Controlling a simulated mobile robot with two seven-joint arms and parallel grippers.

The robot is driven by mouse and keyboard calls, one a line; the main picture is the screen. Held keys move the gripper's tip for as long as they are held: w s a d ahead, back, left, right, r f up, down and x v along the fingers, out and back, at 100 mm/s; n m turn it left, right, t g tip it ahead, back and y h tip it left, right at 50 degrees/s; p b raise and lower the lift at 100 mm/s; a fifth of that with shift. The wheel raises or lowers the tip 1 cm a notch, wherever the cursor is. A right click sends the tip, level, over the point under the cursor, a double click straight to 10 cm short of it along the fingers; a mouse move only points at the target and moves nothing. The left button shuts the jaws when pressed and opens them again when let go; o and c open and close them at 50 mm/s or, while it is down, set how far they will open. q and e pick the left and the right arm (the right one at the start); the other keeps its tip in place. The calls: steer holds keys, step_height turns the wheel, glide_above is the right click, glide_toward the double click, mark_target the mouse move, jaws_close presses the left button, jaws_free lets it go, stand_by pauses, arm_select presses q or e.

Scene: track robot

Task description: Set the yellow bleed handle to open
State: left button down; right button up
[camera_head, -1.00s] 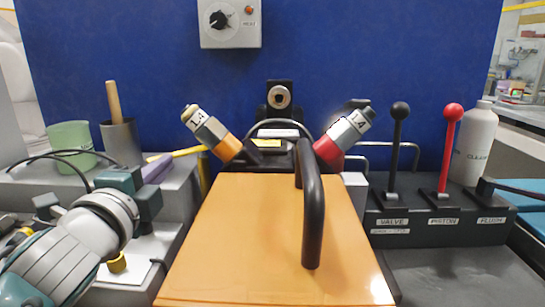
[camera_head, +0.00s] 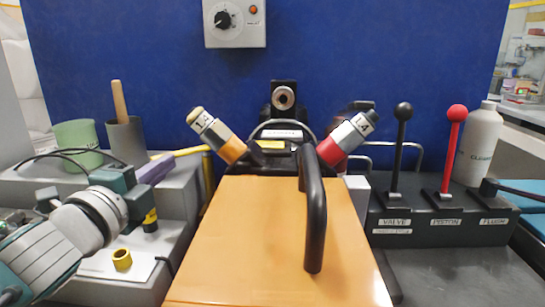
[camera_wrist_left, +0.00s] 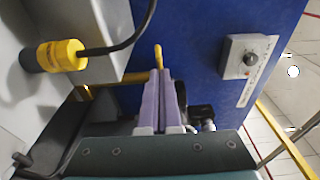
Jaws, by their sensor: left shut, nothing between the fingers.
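The yellow bleed handle (camera_head: 190,152) is a thin bar behind the left grey block, left of the orange panel. It runs left from a yellow upright, and its inner end is partly hidden. In the left wrist view a yellow bar (camera_wrist_left: 108,80) and a hooked yellow end (camera_wrist_left: 158,54) show at and beyond the fingertips. My left gripper (camera_head: 168,160) has purple fingers, shut and empty, with tips close to the bar. The fingers fill the middle of the left wrist view (camera_wrist_left: 159,72). Contact with the handle cannot be told. My right gripper is out of view.
An orange panel (camera_head: 245,240) with a black grip (camera_head: 315,220) stands in the middle. A green cup (camera_head: 78,145) and a grey cup (camera_head: 126,140) stand on the left block. Black (camera_head: 398,150) and red (camera_head: 450,150) levers stand right. A yellow-black plug (camera_wrist_left: 60,55) is beside the fingers.

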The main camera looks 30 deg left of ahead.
mark_target(152, 158)
arm_select(q)
steer(key=a+m+h, duration=0.2)
steer(key=h, duration=0.1)
steer(key=m+h, duration=0.1)
steer(key=shift+w+a+f+t+h+b, duration=0.1)
steer(key=shift+w+a+t+h+b, duration=0.15)
steer(key=shift+a+t+h+b, duration=0.15)
steer(key=shift+w+a+m, duration=0.1)
steer(key=shift+a+m, duration=0.15)
steer(key=shift+m, duration=0.05)
steer(key=shift+w+a+b, duration=0.55)
steer(key=shift+a+b, duration=0.1)
steer(key=shift+a, duration=0.2)
